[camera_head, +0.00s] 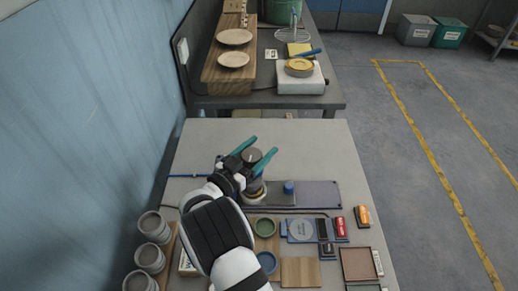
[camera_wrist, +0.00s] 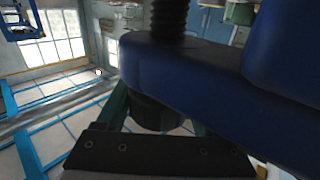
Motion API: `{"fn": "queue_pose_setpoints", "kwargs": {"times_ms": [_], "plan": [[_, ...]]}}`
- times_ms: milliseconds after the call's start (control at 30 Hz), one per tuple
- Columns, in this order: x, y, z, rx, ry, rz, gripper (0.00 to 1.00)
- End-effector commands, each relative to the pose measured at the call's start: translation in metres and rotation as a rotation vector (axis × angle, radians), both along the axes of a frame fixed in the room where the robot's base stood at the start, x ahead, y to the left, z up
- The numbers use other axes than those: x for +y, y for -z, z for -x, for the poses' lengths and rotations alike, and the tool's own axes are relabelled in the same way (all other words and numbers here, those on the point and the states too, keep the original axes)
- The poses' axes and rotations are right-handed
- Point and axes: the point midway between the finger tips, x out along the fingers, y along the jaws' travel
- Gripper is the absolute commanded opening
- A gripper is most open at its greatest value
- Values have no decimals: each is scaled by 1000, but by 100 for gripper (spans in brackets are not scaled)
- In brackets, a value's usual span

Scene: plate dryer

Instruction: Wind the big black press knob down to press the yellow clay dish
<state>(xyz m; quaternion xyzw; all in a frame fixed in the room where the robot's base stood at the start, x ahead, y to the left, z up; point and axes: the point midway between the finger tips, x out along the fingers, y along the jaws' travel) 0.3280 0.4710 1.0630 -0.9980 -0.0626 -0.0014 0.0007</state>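The big black press knob (camera_head: 253,155) tops the press near the middle of the near table in the head view. My gripper (camera_head: 267,145) has its two teal fingers spread on either side of it. In the wrist view, a dark round part (camera_wrist: 155,115) lies between the teal fingers of my gripper (camera_wrist: 157,118), with narrow gaps seeming to show beside it. The blue press arm (camera_wrist: 215,85) and a black threaded screw (camera_wrist: 168,18) are close above. A pale yellowish rim (camera_head: 256,190) shows low on the press, partly hidden; I cannot tell if it is the clay dish.
A blue-capped post (camera_head: 289,187) stands on the grey plate (camera_head: 318,192) right of the press. Small bowls (camera_head: 265,227), trays (camera_head: 360,264) and stacked grey cups (camera_head: 150,258) crowd the front. A yellow dish (camera_head: 299,65) sits on a white device on the back table.

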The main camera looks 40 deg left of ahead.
Motion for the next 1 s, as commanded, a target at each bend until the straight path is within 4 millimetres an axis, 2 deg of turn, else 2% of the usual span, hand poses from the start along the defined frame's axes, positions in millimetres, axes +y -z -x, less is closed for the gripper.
{"fn": "queue_pose_setpoints", "kwargs": {"times_ms": [33, 133, 400, 500, 667, 900, 1000], "plan": [[0, 0, 0, 0, 0, -1, 79], [0, 0, 0, 1, 1, 0, 97], [-1, 1, 1, 2, 1, 1, 97], [-1, 1, 8, 2, 0, 1, 97], [-4, 1, 42, 3, -4, 2, 97], [-13, 1, 110, 2, -4, 2, 97], [-16, 1, 133, 2, -3, 1, 97]]}}
